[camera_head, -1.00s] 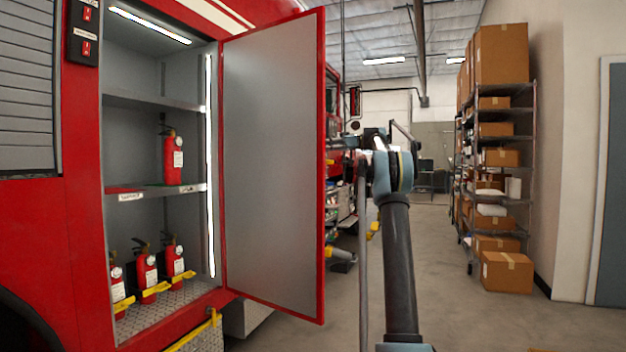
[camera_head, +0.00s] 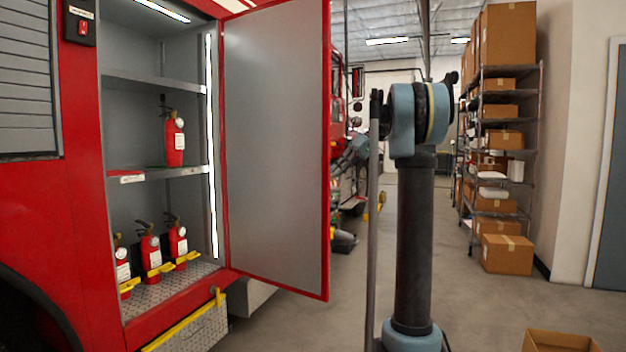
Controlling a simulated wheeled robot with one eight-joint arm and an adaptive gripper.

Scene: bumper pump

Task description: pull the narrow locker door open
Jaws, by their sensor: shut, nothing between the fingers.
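The narrow locker door (camera_head: 275,150) on the red truck stands wide open. Its grey inner panel and red rim face me, and it is hinged at the right side of the locker opening. The open locker (camera_head: 150,130) shows grey shelves with red fire extinguishers. My arm stands upright just right of the door's free edge, with a gap between them in the picture. My gripper cannot be made out; the far part of the arm is hidden behind its own joint or the door. The door's outer face and handle are hidden.
Shelving (camera_head: 505,150) with cardboard boxes stands along the right wall. A box (camera_head: 508,254) sits on the floor before it, and an open box (camera_head: 560,341) lies nearer at the bottom right. The floor between my arm and the shelving is clear.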

